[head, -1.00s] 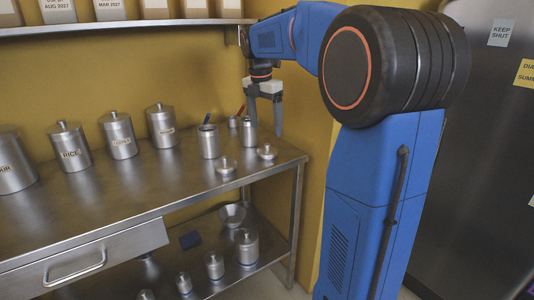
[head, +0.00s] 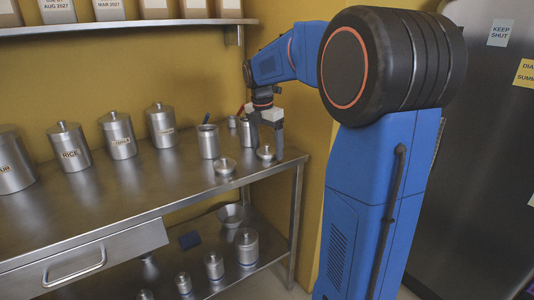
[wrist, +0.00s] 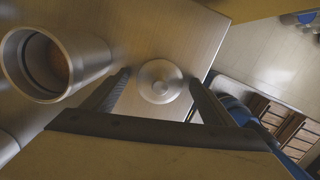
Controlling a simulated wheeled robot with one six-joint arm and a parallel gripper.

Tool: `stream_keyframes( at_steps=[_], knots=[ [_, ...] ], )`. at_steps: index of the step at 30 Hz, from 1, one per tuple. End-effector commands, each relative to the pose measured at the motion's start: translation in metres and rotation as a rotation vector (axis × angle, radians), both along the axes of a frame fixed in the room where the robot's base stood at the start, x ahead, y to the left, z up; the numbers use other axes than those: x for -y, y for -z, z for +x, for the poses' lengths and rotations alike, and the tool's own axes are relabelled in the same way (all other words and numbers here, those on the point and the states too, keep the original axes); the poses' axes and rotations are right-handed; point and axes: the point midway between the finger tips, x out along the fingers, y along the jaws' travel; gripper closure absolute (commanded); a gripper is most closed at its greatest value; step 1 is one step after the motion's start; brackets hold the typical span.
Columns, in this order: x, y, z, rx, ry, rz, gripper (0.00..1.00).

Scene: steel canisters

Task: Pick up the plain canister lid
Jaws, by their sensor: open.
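A round steel lid with a small knob (head: 266,155) lies on the steel counter near its right end. My gripper (head: 267,148) is above it, pointing down, with its fingers spread on either side. In the wrist view the same lid (wrist: 160,82) sits between the two open fingertips, and nothing is held. I see no lettering on either lid. An open, lidless canister (wrist: 55,62) stands left of the lid in the wrist view.
Another open canister (head: 208,141) stands left of my gripper, and one (head: 245,133) is partly hidden behind it. Several lidded, labelled canisters (head: 70,147) line the back wall. The counter's (head: 120,210) right edge is close to the lid. Smaller canisters stand on the lower shelf.

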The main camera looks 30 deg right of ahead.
Motion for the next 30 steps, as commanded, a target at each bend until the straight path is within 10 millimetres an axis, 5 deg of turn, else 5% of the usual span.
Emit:
stream_keyframes(
  at_steps=[2,8,20,30],
  knots=[
    [0.000,0.000,0.000,0.000,0.000,0.000,0.21],
    [0.000,0.000,0.000,0.000,0.000,0.000,0.65],
    [0.000,-0.009,0.000,0.000,0.000,0.000,0.65],
    [0.000,-0.068,0.001,0.002,0.000,-0.001,0.65]
  ],
)
